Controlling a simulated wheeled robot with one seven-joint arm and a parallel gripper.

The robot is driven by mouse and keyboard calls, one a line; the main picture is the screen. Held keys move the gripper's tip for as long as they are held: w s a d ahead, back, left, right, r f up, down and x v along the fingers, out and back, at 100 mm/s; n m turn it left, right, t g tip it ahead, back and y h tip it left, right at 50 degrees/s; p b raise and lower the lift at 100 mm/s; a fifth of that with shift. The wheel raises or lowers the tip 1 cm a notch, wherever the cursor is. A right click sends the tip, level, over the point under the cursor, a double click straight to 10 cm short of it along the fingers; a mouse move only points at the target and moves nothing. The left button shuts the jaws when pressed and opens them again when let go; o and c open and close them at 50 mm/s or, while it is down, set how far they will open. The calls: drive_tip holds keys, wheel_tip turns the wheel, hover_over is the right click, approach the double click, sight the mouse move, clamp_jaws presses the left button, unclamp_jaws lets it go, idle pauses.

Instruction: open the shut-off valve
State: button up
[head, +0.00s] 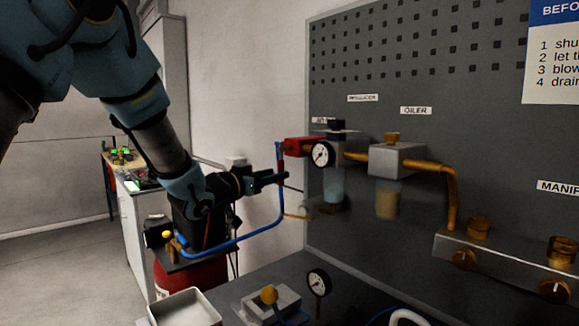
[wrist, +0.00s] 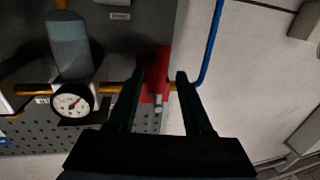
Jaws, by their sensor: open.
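The shut-off valve (head: 302,146) is the red part at the left end of the brass pipe line on the board. In the wrist view its red part (wrist: 163,62) runs up and down in the picture, with a small grey pin near its lower end. My gripper (head: 284,177) is open and empty, just left of and below the valve in the head view. In the wrist view, my two fingers (wrist: 161,76) appear on either side of the red part. I cannot tell how far they reach in depth or whether they touch it.
A gauge (head: 321,154) and regulator stand right of the valve, then the oiler (head: 397,160) and manifold (head: 500,265). A blue hose (head: 262,234) runs down from the valve. A white tray (head: 185,308) and a small gauge (head: 318,283) are on the bench below.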

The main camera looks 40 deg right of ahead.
drive_tip(key=w+d+p, duration=0.1)
drive_tip(key=d+p, duration=0.1)
drive_tip(key=d, duration=0.4)
drive_tip(key=shift+d, duration=0.35)
clamp_jaws()
idle(1.1)
